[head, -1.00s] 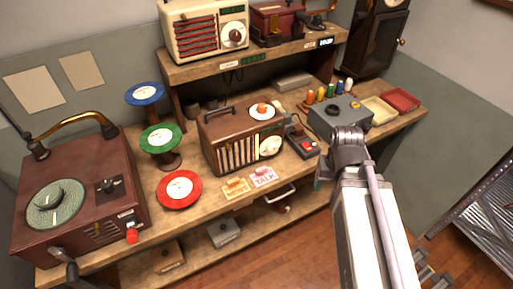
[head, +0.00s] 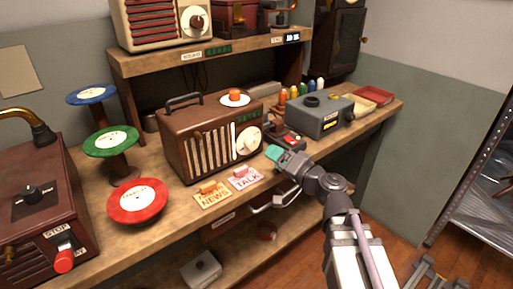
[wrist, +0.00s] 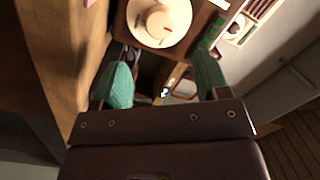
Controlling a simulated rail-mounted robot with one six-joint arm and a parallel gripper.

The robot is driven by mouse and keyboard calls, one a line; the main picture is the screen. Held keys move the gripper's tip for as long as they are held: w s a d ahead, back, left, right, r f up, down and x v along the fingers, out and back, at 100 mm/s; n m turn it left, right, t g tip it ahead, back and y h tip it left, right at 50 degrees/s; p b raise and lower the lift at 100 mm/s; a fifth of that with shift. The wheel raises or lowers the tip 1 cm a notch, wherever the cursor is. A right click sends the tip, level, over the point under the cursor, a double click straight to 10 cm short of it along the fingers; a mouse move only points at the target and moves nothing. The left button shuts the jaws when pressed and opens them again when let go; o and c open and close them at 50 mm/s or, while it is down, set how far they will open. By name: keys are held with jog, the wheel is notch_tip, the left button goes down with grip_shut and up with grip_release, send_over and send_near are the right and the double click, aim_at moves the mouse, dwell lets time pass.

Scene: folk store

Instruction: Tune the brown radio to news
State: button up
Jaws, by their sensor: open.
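The brown radio (head: 190,150) stands on the workbench, with pale slats and a round cream dial (head: 249,140) on its front. An orange knob (head: 235,93) on a white disc sits on top. The dial's exact setting is unreadable.
A grey box (head: 325,115) and a small dark device (head: 285,138) stand right of the radio. Red (head: 138,202) and green (head: 110,141) discs stand at left. A shelf (head: 205,52) overhangs behind. Open space lies before the bench.

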aim_at(254, 145)
jog(key=x, duration=0.9)
jog(key=shift+s, duration=0.1)
jog(key=c, duration=0.9)
jog(key=shift+f+m, duration=0.1)
jog(key=shift+m, duration=0.2)
jog(key=m+b, duration=0.1)
jog(key=m, duration=0.4)
jog(key=m+t, duration=0.1)
jog(key=m, duration=0.5)
jog(key=shift+m+b, duration=0.3)
jog(key=shift+b, duration=0.05)
jog(key=o, duration=0.9)
